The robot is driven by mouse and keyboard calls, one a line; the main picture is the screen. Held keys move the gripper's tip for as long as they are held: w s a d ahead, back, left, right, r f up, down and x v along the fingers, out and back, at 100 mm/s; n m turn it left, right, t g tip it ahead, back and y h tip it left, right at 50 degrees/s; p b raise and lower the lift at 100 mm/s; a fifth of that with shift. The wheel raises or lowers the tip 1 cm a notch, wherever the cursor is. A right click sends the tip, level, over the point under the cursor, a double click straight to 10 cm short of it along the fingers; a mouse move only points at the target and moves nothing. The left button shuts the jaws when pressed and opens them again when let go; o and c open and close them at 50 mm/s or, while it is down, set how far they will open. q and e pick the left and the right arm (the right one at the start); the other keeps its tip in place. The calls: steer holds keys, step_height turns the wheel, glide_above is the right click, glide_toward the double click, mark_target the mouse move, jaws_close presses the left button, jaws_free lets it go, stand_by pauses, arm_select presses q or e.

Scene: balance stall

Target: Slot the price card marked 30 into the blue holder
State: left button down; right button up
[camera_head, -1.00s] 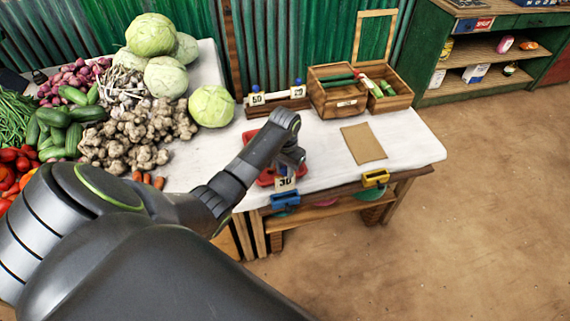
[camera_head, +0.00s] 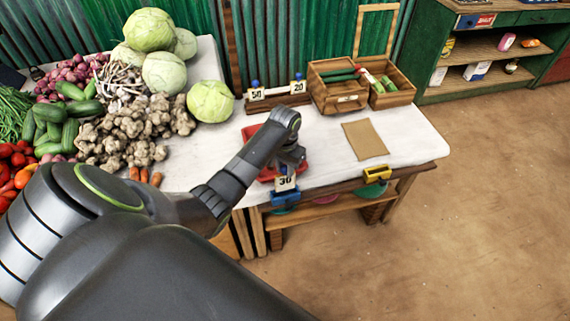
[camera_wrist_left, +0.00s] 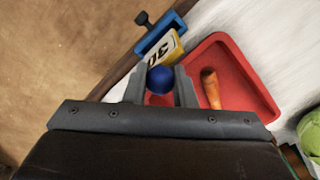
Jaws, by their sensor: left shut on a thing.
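The price card marked 30 (camera_head: 286,184) hangs below my left gripper (camera_head: 289,167) at the table's front edge. My left gripper is shut on the card's blue knob, which shows between the fingers in the left wrist view (camera_wrist_left: 159,80). The blue holder (camera_head: 285,197) is fixed at the table's front edge, just below the card. In the left wrist view the card (camera_wrist_left: 168,47) reaches up to the blue holder (camera_wrist_left: 158,38). I cannot tell whether its lower edge is inside the slot. My right gripper is not in view.
A red tray (camera_wrist_left: 247,82) with an orange-brown piece (camera_wrist_left: 211,88) lies beside the gripper. A yellow holder (camera_head: 377,174) is further right on the edge. Cards 50 (camera_head: 257,94) and 20 (camera_head: 299,87) stand in a rack behind. Ginger (camera_head: 125,130) is left.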

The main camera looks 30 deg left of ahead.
mark_target(285, 174)
arm_select(q)
steer(key=shift+f, duration=0.15)
steer(key=shift+f, duration=0.15)
steer(key=shift+f+b, duration=0.8)
steer(key=shift+f, duration=0.45)
steer(key=shift+r, duration=0.2)
